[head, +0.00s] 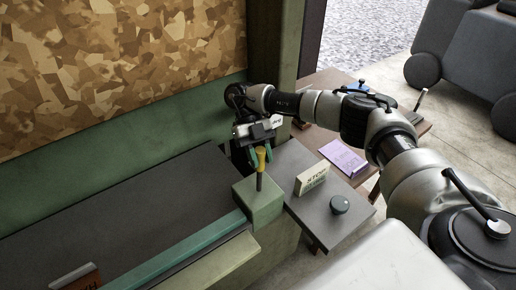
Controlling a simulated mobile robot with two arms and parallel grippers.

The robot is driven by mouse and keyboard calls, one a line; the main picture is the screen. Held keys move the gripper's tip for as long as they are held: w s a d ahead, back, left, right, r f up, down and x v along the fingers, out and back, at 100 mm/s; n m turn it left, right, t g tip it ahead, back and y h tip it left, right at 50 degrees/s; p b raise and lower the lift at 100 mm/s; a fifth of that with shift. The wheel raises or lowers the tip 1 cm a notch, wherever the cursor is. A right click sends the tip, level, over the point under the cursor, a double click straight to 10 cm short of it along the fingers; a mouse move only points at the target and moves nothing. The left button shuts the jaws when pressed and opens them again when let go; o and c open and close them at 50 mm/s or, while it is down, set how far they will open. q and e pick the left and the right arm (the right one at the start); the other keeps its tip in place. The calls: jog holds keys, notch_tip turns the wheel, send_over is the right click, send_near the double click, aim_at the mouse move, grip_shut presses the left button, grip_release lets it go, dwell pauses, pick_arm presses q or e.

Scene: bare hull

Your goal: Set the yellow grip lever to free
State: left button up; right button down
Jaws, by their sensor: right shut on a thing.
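The yellow grip lever (261,159) has a yellow grip on a dark shaft. It stands up from a green block (259,202) at the corner of the green-framed bench. My right gripper (262,150) comes down from above and is shut on the yellow grip. The gripper body hides the top of the lever. No marking for free is readable from here. My left gripper is not in view.
A purple packet (343,158) lies on a brown table behind. A red-brown labelled block (82,279) is at bottom left.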

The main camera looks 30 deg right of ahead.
jog(key=c, duration=0.8)
grip_release()
jog(key=shift+f, duration=0.1)
jog(key=shift+c, duration=0.2)
jog(key=v, duration=1.1)
jog(key=shift+d, duration=0.1)
